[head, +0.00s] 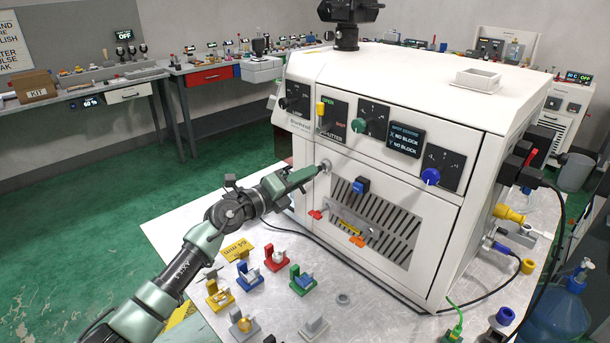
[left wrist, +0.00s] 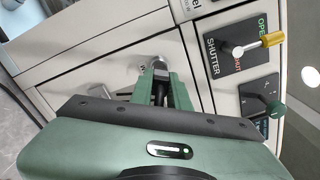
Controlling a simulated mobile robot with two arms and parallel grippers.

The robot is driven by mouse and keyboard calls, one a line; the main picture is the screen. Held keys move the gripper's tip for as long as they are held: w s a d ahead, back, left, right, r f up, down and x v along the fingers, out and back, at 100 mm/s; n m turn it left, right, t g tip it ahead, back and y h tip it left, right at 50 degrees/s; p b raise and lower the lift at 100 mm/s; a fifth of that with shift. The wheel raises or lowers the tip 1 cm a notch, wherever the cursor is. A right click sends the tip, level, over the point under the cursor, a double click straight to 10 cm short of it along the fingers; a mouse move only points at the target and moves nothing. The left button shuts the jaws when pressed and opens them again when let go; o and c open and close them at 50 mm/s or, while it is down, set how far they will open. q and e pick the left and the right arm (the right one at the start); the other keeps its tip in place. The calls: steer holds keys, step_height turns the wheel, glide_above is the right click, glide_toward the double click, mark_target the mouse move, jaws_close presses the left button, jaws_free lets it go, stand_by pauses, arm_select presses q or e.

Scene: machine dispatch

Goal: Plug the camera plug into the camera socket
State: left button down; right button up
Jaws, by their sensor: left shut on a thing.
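My left gripper (head: 308,174) is at the front of the white machine (head: 380,75), with its fingers pointing at a round silver fitting (head: 325,165) below the shutter panel. In the left wrist view the fingers (left wrist: 162,88) are shut on a dark plug-like piece (left wrist: 160,82), probably the camera plug. Its front end is at or very near the silver fitting (left wrist: 152,63); I cannot tell whether it is inserted. The label beside the fitting is mostly hidden. A black camera (head: 346,14) stands on top of the machine. My right gripper is not in view.
A black cable (head: 350,262) runs along the table by the machine's base. Several coloured fixtures (head: 276,259) stand on the metal table in front. More plugs and cables (head: 500,245) are at the right.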

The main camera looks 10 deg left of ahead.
arm_select(q)
steer(key=shift+x, duration=1.1)
stand_by(0.3)
steer(key=c, duration=0.9)
jaws_free()
steer(key=shift+p+v, duration=1.2)
steer(key=shift+v, duration=1.85)
steer(key=shift+d, duration=0.1)
